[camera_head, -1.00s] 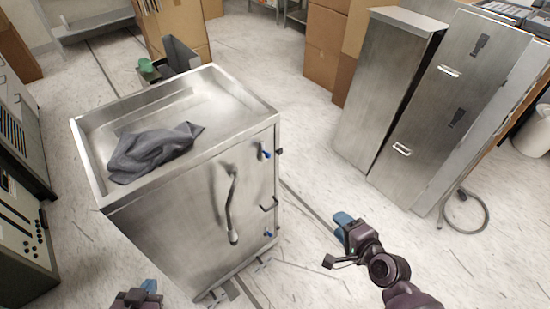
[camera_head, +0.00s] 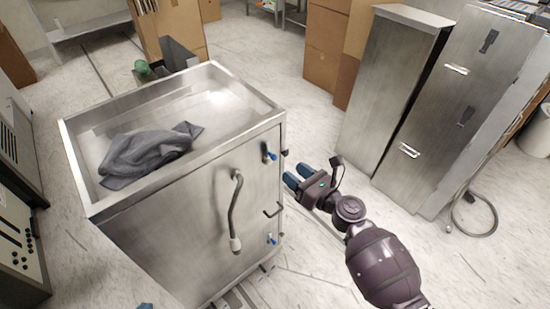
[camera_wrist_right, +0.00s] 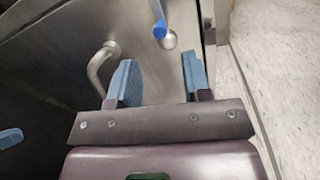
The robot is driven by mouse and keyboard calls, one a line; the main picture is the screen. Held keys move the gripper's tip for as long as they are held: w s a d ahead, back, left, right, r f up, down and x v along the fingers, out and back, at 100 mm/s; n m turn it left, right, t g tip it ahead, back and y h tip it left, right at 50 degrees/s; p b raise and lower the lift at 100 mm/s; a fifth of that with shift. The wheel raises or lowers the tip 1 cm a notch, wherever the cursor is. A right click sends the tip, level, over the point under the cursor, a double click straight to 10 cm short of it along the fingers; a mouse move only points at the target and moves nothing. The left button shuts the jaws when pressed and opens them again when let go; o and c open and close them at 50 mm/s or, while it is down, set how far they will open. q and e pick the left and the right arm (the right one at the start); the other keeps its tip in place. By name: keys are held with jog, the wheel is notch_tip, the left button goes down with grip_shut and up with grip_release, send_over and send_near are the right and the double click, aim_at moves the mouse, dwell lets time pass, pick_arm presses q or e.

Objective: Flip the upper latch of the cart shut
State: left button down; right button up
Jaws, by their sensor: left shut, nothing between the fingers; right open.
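The steel cart (camera_head: 180,220) stands left of centre in the head view. Its upper latch (camera_head: 270,155), with a blue tip, sits near the top right of the front face. A blue-tipped latch (camera_wrist_right: 162,30), apparently this one, shows in the right wrist view beyond and between the fingertips, apart from them. My right gripper (camera_head: 297,176) is open and empty, just right of the cart's edge; its two blue fingers also show in the wrist view (camera_wrist_right: 158,76). My left gripper (camera_head: 146,306) is shut, with only a blue tip showing at the bottom edge.
A lower latch (camera_head: 271,239), a small U-shaped handle (camera_head: 272,210) and a long bent handle (camera_head: 236,212) stick out from the cart front. A grey cloth (camera_head: 145,158) lies on top. Steel cabinets (camera_head: 390,90) stand right; the floor between is clear.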

aim_at(276, 159)
jog(key=b+x, duration=0.1)
jog(key=x, duration=0.7)
grip_shut()
